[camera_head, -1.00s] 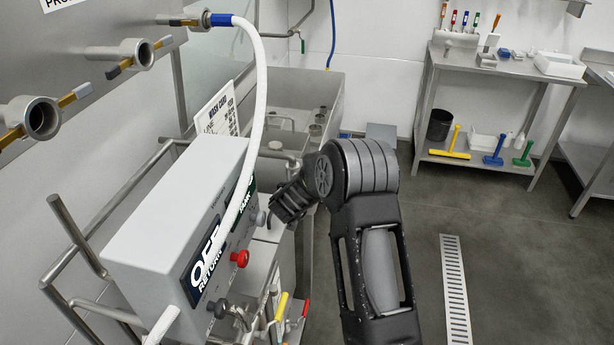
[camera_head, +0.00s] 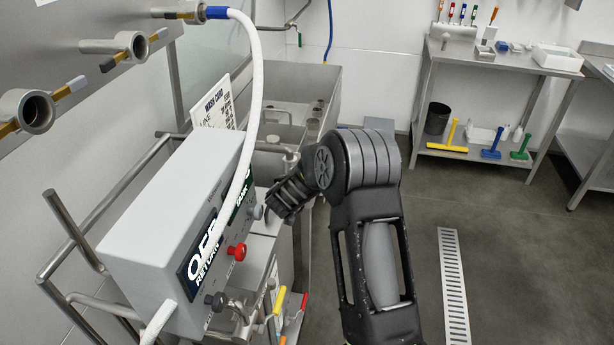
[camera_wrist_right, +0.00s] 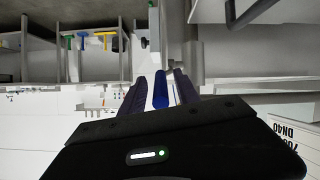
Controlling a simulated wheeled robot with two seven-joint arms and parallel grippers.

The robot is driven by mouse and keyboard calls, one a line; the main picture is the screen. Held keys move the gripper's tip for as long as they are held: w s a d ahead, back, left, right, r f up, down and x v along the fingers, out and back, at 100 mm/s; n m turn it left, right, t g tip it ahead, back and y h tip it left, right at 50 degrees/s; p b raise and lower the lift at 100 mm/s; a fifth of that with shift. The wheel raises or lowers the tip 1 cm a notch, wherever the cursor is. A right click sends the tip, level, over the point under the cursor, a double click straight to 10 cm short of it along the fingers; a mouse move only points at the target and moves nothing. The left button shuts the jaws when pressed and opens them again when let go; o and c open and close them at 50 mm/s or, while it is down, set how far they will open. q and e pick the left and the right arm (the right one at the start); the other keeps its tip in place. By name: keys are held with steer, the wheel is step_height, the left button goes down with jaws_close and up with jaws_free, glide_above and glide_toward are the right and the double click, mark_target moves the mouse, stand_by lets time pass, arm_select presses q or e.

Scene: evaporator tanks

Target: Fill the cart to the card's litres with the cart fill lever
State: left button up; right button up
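My right gripper (camera_head: 275,208) is close to the front of the grey control box (camera_head: 170,200), beside its grey knob. In the right wrist view the same gripper (camera_wrist_right: 160,88) has its two dark fingers apart. A blue upright piece (camera_wrist_right: 160,90) shows between them; I cannot tell whether it is within reach or behind. A white wash card (camera_head: 215,108) stands behind the box; its litres are not readable. Yellow (camera_head: 280,300) and red (camera_head: 303,302) handles show low in front. I cannot tell which lever is the cart fill lever. My left gripper is out of view.
A white hose (camera_head: 258,80) arches from the valve over the box. A red knob (camera_head: 237,251) juts from its panel reading OFF and RETURN. A steel basin (camera_head: 325,85) stands behind. A tool table (camera_head: 490,62) is far right. The floor around the drain grate (camera_head: 455,285) is clear.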

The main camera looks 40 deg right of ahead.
steer(key=v, duration=0.6)
steer(key=shift+s, duration=0.15)
steer(key=shift+r, duration=0.1)
stand_by(7.2)
